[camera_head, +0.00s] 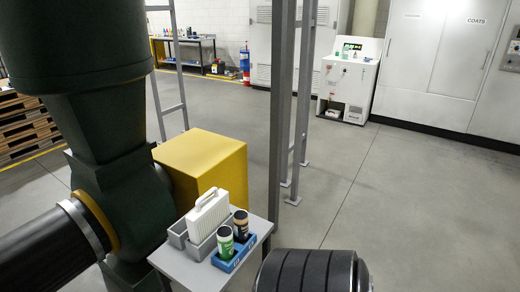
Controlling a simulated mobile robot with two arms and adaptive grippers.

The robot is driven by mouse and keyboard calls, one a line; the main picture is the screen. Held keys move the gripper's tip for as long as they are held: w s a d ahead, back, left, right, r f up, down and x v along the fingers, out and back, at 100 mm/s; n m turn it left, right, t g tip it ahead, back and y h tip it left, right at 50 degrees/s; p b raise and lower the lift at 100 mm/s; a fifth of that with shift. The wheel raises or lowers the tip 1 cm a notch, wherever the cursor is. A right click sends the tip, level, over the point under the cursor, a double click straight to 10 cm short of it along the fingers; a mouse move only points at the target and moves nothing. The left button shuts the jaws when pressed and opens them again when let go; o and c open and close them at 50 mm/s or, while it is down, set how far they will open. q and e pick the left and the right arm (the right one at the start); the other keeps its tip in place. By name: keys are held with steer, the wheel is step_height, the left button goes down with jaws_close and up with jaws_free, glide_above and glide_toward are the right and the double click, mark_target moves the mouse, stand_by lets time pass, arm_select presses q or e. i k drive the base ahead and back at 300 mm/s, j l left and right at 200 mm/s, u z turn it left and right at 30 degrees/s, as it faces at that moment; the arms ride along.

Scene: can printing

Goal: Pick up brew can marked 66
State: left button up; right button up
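Two small cans stand upright in a blue holder (241,259) on a small grey table (186,267) at the lower middle. The nearer can (225,243) is green with a dark top. The other can (241,225) is dark with a tan or brown part and stands just to its right and behind. Their markings are too small to read, so I cannot tell which one is marked 66. Neither of my grippers is in view.
A grey bin (178,234) and a white ribbed case with a handle (208,217) sit beside the cans. A yellow box (205,160) is behind. A dark green machine (100,130) fills the left. A grey post (281,110) rises right of the table. Open floor (400,210) lies right.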

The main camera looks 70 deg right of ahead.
mark_target(240, 217)
steer(key=z, duration=2.1)
steer(key=i+l, duration=0.15)
steer(key=l, duration=0.15)
steer(key=i+l+u, duration=0.1)
steer(key=l, duration=0.25)
steer(key=i+l+u, duration=0.1)
steer(key=l, duration=0.2)
steer(key=i+l, duration=0.15)
steer(key=l, duration=0.2)
